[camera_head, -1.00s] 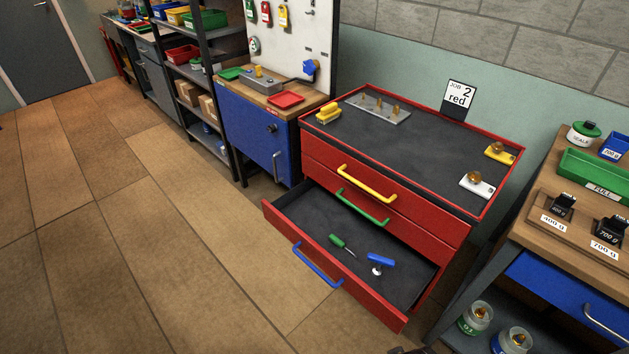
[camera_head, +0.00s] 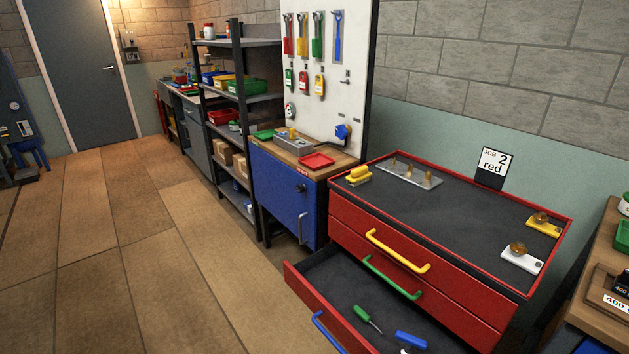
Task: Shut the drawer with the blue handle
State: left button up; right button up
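The red tool chest stands at the lower right, its black top edged in red. Its bottom drawer (camera_head: 306,283), with the blue handle (camera_head: 328,333), is pulled out toward the lower left. In it lie a green-handled screwdriver (camera_head: 362,314) and a blue-handled tool (camera_head: 410,340), cut by the lower picture edge. The drawers above, with the yellow handle (camera_head: 398,251) and the green handle (camera_head: 391,278), are shut. The drawer's front lower part is out of the picture. Neither of my grippers is in view.
A blue cabinet (camera_head: 279,195) with a wooden top stands left of the chest, beside a dark shelf rack (camera_head: 240,130). A wooden bench (camera_head: 595,300) stands close at the right. The tiled floor (camera_head: 150,270) on the left is clear.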

aim_at(332, 280)
jog(key=u, duration=0.35)
jog(key=k, duration=0.45)
jog(key=u, duration=1.5)
jog(key=i, duration=1.05)
jog(key=z, duration=0.45)
jog(key=i, duration=0.75)
jog(key=z, duration=1.2)
jog(key=i, duration=0.3)
jog(key=z, duration=0.2)
